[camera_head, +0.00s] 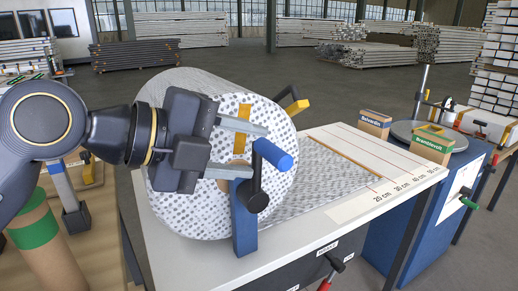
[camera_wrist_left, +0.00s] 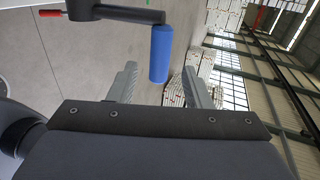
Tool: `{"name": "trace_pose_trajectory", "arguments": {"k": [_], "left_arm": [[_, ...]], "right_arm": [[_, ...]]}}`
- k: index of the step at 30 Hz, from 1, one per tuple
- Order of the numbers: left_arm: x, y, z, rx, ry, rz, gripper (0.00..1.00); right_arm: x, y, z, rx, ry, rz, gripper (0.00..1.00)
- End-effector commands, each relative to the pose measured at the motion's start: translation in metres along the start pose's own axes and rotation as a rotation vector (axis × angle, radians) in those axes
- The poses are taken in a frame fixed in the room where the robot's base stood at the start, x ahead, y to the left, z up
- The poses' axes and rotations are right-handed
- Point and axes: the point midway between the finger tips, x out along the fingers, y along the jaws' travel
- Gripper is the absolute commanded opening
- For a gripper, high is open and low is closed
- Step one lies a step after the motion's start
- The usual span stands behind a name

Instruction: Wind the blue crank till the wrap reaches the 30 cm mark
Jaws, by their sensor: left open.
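The blue crank handle (camera_head: 272,155) sits on a dark crank arm (camera_head: 257,185) at the near end of a large spotted roll (camera_head: 180,215). My left gripper (camera_head: 260,150) is open, with its fingers reaching towards the handle, one above and one below its level. In the left wrist view the blue handle (camera_wrist_left: 161,54) shows between and beyond the open fingers (camera_wrist_left: 160,85); contact is not visible. The spotted wrap (camera_head: 315,180) lies flat on the table, its edge by the 20 cm line. The 30 cm mark (camera_head: 402,188) is farther right. My right gripper is not in view.
The white table (camera_head: 330,225) carries red scale lines up to 50 cm. A black and yellow handle (camera_head: 292,100) sticks out behind the roll. Two labelled boxes, one brown (camera_head: 375,123) and one green-labelled (camera_head: 432,143), stand to the right by a grey turntable (camera_head: 400,130).

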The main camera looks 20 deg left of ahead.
Motion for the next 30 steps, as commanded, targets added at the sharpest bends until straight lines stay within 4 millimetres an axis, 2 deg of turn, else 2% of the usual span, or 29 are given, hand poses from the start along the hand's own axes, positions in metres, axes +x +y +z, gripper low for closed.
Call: {"name": "trace_pose_trajectory", "arguments": {"k": [3,9,30], "left_arm": [[-0.021,-0.001,0.0,-0.001,-0.001,-0.003,0.45],[-0.041,-0.001,0.0,-0.002,0.0,-0.001,0.45],[-0.043,0.0,0.0,-0.001,0.0,0.0,0.45]], "right_arm": [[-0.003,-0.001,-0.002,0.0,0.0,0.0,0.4],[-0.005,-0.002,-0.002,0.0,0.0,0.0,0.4],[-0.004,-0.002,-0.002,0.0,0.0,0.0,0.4]]}}
